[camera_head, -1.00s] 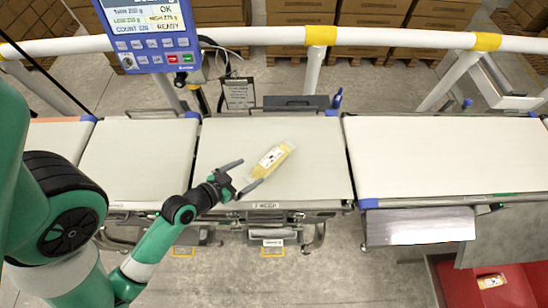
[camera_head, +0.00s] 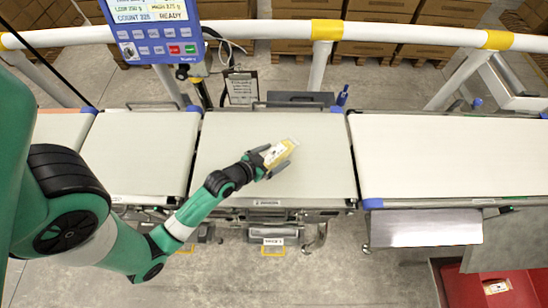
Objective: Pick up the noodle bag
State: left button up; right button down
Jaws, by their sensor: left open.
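The noodle bag (camera_head: 281,152), a yellow and clear pack with a pale label, lies slanted on the middle belt section. My left gripper (camera_head: 277,157) is open, with one finger on each side of the bag's near end. The gripper covers part of that near end. I cannot tell whether the fingers touch the bag. My right gripper is not in view.
The pale middle belt (camera_head: 230,135) is otherwise clear, with belts on both sides (camera_head: 440,155). A blue display unit (camera_head: 155,35) and a white rail (camera_head: 400,35) stand behind. A red bin (camera_head: 460,287) at the lower right holds a similar pack (camera_head: 497,286).

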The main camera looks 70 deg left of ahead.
pick_arm(q)
jog(key=shift+c, duration=0.2)
grip_shut()
dwell(0.3)
jog(key=shift+r, duration=0.15)
jog(key=shift+r, duration=0.2)
jog(key=r, duration=0.1)
jog(key=r+p, duration=0.2)
jog(key=r, duration=0.1)
jog(key=shift+s+d, duration=0.25)
jog(key=shift+s, duration=0.05)
jog(key=s+r+p, duration=0.1)
jog(key=s+d+r, duration=0.1)
jog(key=r, duration=0.1)
jog(key=s+d+r+p, duration=0.1)
jog(key=shift+s+d+r+p, duration=0.2)
jog(key=shift+r+p, duration=0.1)
jog(key=shift+r, duration=0.1)
jog(key=d+f+v, duration=0.1)
jog(key=v, duration=0.8)
jog(key=shift+d+r, duration=0.2)
jog(key=shift+d, duration=0.3)
